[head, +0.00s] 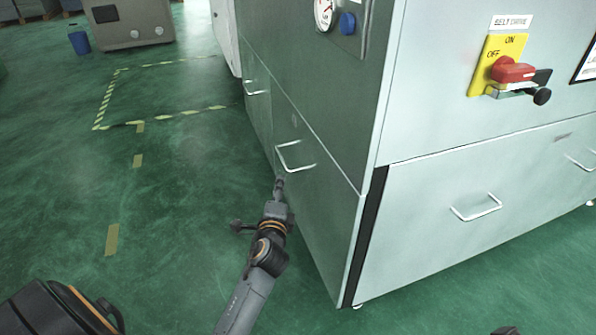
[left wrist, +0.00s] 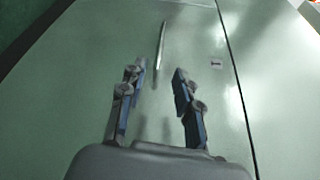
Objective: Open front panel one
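The grey machine cabinet has a lower side panel (head: 318,205) with a pale bar handle (head: 292,157). In the left wrist view the handle (left wrist: 160,48) stands out ahead of the fingertips, in line with the gap between them. A small label (left wrist: 217,66), which seems to read 1, is on the panel right of the handle. My left gripper (head: 279,184) is just below the handle in the head view. Its fingers (left wrist: 157,75) are apart with nothing between them, and I see no contact with the handle. My right gripper does not show clearly.
The cabinet's other face has a lower panel with a handle (head: 477,207) and a red belt drive switch (head: 512,70) above. Another handle (head: 255,88) is farther along the side. The green floor (head: 180,220) left of the cabinet is clear.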

